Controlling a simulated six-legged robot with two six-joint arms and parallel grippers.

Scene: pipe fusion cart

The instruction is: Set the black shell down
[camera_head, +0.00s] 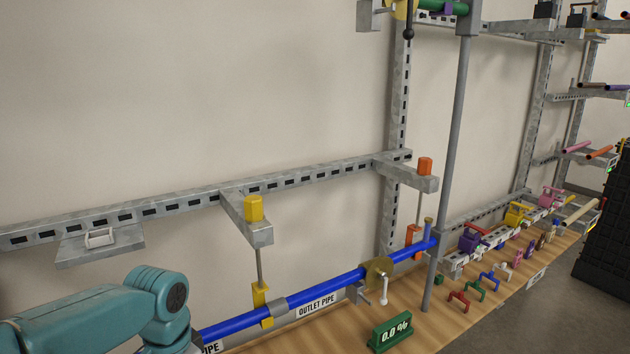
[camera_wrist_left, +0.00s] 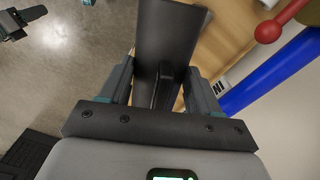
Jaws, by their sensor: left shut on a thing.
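The black shell (camera_wrist_left: 170,35) is a dark curved piece in the left wrist view, standing out past my left gripper (camera_wrist_left: 160,82). The two fingers are shut on its narrow rib, one on each side. Beyond the shell I see the wooden bench top on the right and the grey floor on the left. I cannot tell its height above them. In the head view only my teal left arm shows at the lower left; its gripper and the shell are out of frame. My right gripper is not identifiable in either view.
A blue pipe (camera_head: 330,294) runs along the wooden bench (camera_head: 430,325) through yellow and grey supports. A green 0.0 % display (camera_head: 390,334) stands at the front. Small coloured clamps (camera_head: 475,290) lie to the right. A red knob (camera_wrist_left: 268,32) is near the blue pipe.

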